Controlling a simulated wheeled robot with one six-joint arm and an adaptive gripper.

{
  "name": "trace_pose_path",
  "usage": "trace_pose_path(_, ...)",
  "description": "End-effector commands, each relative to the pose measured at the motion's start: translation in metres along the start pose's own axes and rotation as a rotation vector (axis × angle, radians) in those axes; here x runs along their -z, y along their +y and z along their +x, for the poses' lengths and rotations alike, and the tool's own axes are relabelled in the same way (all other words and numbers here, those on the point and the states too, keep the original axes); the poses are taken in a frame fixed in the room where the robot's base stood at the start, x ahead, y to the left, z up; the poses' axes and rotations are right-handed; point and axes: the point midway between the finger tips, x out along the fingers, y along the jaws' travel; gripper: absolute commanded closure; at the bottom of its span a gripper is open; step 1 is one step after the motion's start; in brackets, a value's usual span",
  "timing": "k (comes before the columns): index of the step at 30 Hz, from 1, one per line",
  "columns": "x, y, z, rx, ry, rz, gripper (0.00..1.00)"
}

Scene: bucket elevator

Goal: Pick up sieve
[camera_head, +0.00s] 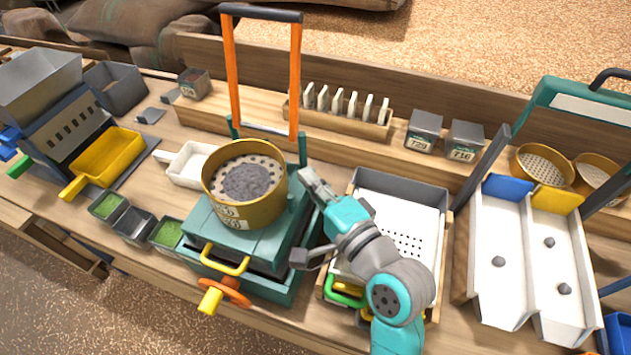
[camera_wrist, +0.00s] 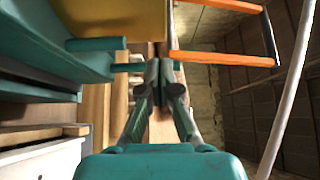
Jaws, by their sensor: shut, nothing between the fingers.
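A round brass sieve (camera_head: 262,208) with a perforated bottom and a dark grey heap inside sits on top of a teal machine (camera_head: 235,244). Its yellow wall also shows at the top left of the wrist view (camera_wrist: 120,18). My gripper (camera_head: 308,178) is just right of the sieve's rim in the head view, pointing up and left. Whether it touches the rim cannot be told. In the wrist view my gripper (camera_wrist: 160,68) has its fingers together and empty, below and right of the sieve. Two more brass sieves, one (camera_head: 541,166) beside another (camera_head: 597,176), stand at the far right.
An orange-sided frame (camera_head: 297,80) with a dark top bar rises behind the sieve. A grey-walled tray (camera_head: 405,184) lies under my arm. A rack of white plates (camera_head: 345,108) and two grey boxes, 729 (camera_head: 424,130) and 716 (camera_head: 464,140), stand behind. White chutes (camera_head: 500,255) are right.

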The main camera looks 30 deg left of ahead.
Motion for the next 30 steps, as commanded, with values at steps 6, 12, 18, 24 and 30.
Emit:
trace_pose_path(6, -0.001, -0.001, 0.037, 0.001, -0.002, -0.001, 1.0)
trace_pose_path(12, 0.0, -0.001, 0.056, 0.001, 0.0, 0.0, 1.0)
trace_pose_path(18, 0.0, 0.0, 0.061, 0.0, 0.0, -0.001, 1.0)
trace_pose_path(24, 0.0, 0.0, 0.061, 0.001, 0.001, -0.001, 1.0)
trace_pose_path(30, -0.02, 0.001, 0.054, 0.0, -0.003, -0.001, 1.0)
